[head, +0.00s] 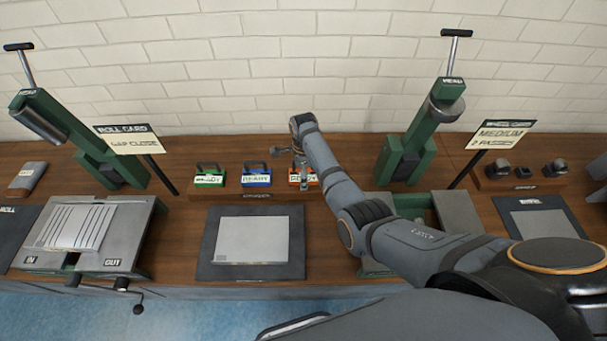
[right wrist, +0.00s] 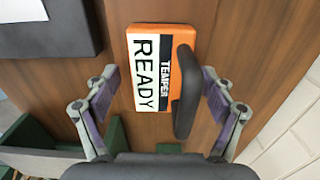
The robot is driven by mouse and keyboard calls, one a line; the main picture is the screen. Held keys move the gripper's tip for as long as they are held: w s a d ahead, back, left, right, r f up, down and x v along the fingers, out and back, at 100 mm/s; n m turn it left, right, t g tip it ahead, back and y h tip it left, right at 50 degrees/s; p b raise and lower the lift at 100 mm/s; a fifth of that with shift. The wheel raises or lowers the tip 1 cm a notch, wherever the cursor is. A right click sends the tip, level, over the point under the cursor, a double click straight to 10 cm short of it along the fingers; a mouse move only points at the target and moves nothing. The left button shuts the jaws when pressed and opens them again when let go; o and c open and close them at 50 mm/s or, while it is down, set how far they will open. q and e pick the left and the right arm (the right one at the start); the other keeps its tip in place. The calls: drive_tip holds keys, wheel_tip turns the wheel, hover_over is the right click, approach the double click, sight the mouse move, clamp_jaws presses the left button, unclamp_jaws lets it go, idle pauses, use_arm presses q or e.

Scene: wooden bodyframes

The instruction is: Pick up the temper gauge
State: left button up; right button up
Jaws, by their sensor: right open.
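The temper gauge is an orange block (right wrist: 172,40) with a black handle (right wrist: 185,95) and a white READY label, with TEMPER written beside it. In the head view the orange gauge (head: 297,181) is partly hidden by my right arm. My right gripper (right wrist: 163,80) is open in the right wrist view, with one finger on each side of the gauge and visible gaps between. In the head view the right gripper (head: 303,165) is over the gauge at the right end of the gauge row. My left gripper is not in view.
A green READY gauge (head: 209,180) and a blue READY gauge (head: 256,179) stand to the left on the wooden rack (head: 230,196). Green presses (head: 105,165) flank the row. A dark mat (head: 210,262) with a grey sheet (head: 252,238) lies in front. A brick wall is behind.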

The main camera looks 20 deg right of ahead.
drive_tip(key=c, duration=1.3)
drive_tip(key=shift+c, duration=0.7)
drive_tip(key=shift+r, duration=0.15)
